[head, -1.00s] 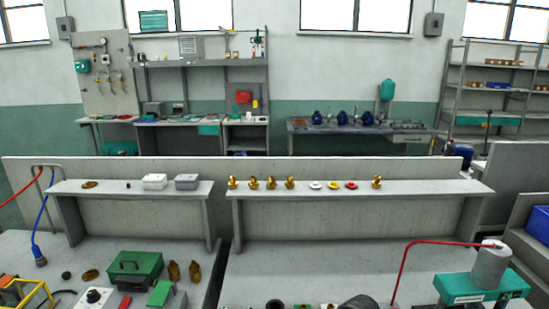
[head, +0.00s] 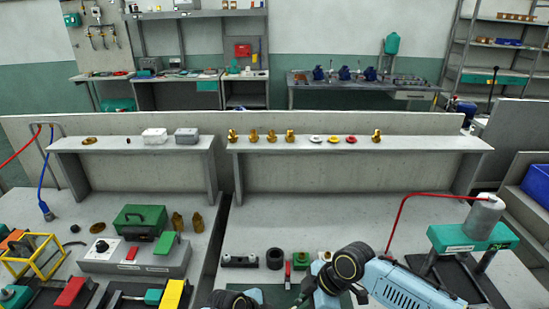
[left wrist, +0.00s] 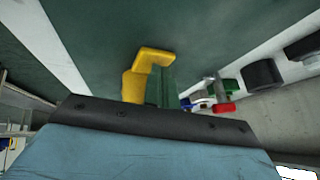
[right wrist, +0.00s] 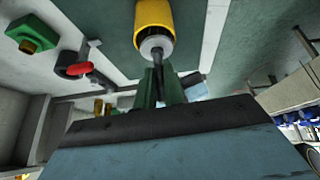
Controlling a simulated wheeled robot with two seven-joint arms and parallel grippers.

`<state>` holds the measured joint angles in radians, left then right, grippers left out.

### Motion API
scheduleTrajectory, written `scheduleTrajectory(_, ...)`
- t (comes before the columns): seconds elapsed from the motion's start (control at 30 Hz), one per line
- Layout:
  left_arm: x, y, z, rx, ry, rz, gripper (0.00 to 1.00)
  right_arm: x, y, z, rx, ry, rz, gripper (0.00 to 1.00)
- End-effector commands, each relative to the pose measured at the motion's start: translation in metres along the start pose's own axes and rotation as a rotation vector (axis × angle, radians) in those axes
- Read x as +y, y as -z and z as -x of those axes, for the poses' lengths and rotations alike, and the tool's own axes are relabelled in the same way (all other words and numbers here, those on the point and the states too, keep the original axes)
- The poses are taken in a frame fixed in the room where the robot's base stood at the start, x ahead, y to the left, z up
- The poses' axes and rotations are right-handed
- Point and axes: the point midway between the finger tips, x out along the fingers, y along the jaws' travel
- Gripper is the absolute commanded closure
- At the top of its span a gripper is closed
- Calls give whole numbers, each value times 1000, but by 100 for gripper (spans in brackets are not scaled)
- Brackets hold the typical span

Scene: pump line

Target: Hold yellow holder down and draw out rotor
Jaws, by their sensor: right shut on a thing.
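The yellow holder (right wrist: 153,18) shows at the top of the right wrist view. A grey round end of the rotor (right wrist: 157,46) with a dark shaft sticks out of it. My right gripper (right wrist: 161,82) has its green fingers shut on the dark rotor shaft. In the left wrist view the yellow holder (left wrist: 133,86) shows as a bent yellow shape over the green mat. A green finger of my left gripper (left wrist: 164,84) is beside it; whether the fingers close on it is unclear. The holder and both fingertips are out of the head view.
A black ring (head: 275,258), a small green block (head: 300,260) and a red-handled tool (head: 287,274) lie behind my arms. A teal press-like stand (head: 470,235) with a red tube is on the right. A grey control box (head: 140,257) is on the left bench. A shelf (head: 360,144) spans behind.

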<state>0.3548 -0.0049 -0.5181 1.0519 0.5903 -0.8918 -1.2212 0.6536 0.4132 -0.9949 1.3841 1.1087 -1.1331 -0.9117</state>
Motion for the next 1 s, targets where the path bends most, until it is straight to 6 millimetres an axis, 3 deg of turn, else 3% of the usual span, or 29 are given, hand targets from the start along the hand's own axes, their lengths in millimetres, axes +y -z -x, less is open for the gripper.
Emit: scheduleTrajectory(1.0,4,-5,-2,-9,-9,2,100,3,20,35,5,-2,1,100)
